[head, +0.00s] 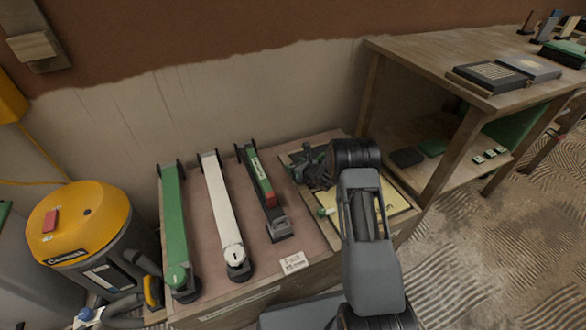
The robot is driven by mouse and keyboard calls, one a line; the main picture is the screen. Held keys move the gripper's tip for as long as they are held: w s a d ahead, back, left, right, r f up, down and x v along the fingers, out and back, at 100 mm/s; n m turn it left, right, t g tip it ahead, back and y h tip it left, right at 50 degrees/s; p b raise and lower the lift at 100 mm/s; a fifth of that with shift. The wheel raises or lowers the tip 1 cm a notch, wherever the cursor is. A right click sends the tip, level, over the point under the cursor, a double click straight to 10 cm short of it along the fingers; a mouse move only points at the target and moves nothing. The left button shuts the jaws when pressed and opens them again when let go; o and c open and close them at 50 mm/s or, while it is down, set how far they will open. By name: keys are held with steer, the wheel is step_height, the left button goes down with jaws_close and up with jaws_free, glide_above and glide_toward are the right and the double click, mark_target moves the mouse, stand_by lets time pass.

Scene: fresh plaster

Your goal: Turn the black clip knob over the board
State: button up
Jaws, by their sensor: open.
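Three long strips lie side by side on the low bench (140,210): a green one (174,225), a white one (217,200), and a shorter dark one (265,198) with green and red parts on it. Black clips hold their ends. The near ends of the green and white strips carry round green and white knobs. A dark clip (279,229) sits at the near end of the third strip; I cannot clearly make out a black knob. My gripper (309,167) is open, right of the third strip, over the bench's right part. Its fingertips are small and hard to tell apart.
A yellow sheet (397,205) lies under my arm, with a small green piece (325,212) beside it. A white label (293,263) is at the front edge. A yellow-topped vacuum (85,215) stands left; a wooden table (440,50) stands right. The wall is close behind.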

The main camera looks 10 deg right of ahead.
steer(key=shift+w+a+f, duration=0.25)
steer(key=shift+w+a, duration=0.05)
steer(key=shift+w, duration=0.3)
steer(key=shift+c, duration=0.4)
steer(key=c, duration=0.9)
steer(key=shift+o, duration=0.2)
